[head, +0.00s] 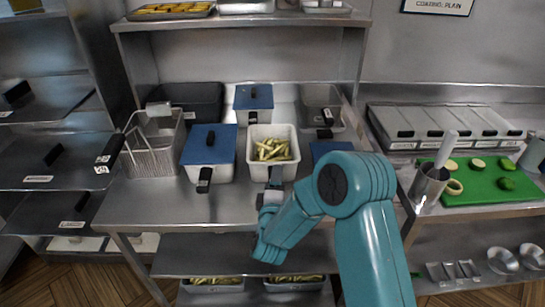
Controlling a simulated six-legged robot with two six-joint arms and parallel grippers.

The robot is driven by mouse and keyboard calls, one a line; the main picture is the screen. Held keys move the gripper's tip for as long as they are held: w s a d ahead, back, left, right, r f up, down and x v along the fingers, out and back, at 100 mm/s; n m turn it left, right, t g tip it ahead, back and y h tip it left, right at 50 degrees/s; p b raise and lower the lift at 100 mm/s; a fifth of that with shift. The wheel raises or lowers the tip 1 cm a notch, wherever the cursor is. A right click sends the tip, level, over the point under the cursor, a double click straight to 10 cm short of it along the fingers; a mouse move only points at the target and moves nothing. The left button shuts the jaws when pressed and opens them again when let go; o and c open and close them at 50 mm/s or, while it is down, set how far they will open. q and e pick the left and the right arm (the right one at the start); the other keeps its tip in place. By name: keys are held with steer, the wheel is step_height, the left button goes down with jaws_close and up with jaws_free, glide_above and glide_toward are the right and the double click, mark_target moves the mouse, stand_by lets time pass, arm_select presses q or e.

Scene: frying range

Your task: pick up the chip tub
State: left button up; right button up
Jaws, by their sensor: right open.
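The chip tub is a white open tub (252,151) holding pale yellow chips (272,150). It stands on the steel counter between other tubs, with a dark handle-like part (276,174) at its front. My right gripper (270,191) is at the front of the tub, close to that dark part. It is open, and its fingers are small and partly merge with the dark part, so I cannot tell whether they touch it. My teal right arm hides some of the counter to the right. My left gripper is not in view.
A blue-lidded tub (208,144) stands close on the left, another blue-lidded tub (253,97) behind. A wire fryer basket (153,140) stands further left. A blue lid (330,149) shows at right, partly behind my arm. A green cutting board (490,186) lies far right.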

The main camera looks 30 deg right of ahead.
steer(key=shift+x, duration=0.9)
steer(key=shift+s, duration=0.1)
steer(key=c, duration=0.3)
jaws_close()
